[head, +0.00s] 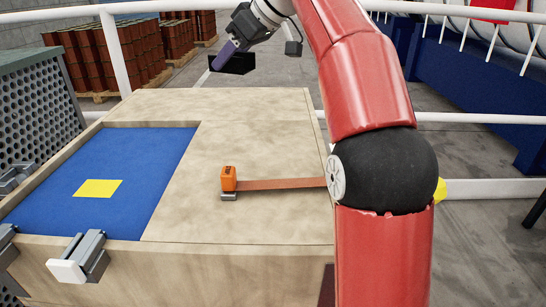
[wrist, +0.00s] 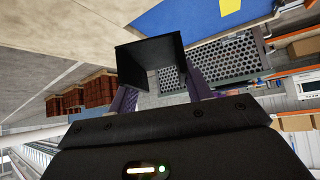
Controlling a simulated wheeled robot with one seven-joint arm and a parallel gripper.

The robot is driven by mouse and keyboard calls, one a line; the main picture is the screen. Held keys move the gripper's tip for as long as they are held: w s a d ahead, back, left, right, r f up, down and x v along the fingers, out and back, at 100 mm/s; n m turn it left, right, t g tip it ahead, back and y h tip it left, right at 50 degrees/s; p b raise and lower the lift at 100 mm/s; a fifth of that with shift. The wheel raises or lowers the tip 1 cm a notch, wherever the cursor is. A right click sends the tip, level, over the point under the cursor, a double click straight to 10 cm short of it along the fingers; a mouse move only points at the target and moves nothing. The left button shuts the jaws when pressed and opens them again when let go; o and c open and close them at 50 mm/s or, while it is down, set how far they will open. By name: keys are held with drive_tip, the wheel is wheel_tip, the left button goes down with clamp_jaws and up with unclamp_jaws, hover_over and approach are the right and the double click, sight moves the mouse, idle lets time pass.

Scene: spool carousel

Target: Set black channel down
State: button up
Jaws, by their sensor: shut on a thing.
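The black channel (head: 238,64) is held in the air beyond the far edge of the pale worktop in the head view. In the wrist view the black channel (wrist: 148,56) sits between the purple fingers of my gripper (wrist: 160,88), with its open side showing. My gripper (head: 226,56) is shut on it, and one purple finger shows beside the channel in the head view. The hidden faces of the channel cannot be told. A blue recessed area (head: 140,160) with a yellow square (head: 98,188) lies at the left of the worktop, with nothing standing on it.
The pale worktop (head: 260,120) is mostly bare. A small orange block (head: 228,179) stands on it beside a reddish-brown strip (head: 285,184). Grey clamps (head: 92,257) sit along the front left edge. A perforated grey panel (head: 38,110) stands at the left. White rails run behind.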

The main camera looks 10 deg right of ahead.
wheel_tip(320, 180, down, 20)
drive_tip(key=b, duration=0.6)
drive_tip(key=shift+r, duration=0.15)
drive_tip(key=o, duration=1.1)
drive_tip(key=shift+c, duration=0.2)
drive_tip(key=p+v, duration=0.1)
drive_tip(key=v, duration=1.1)
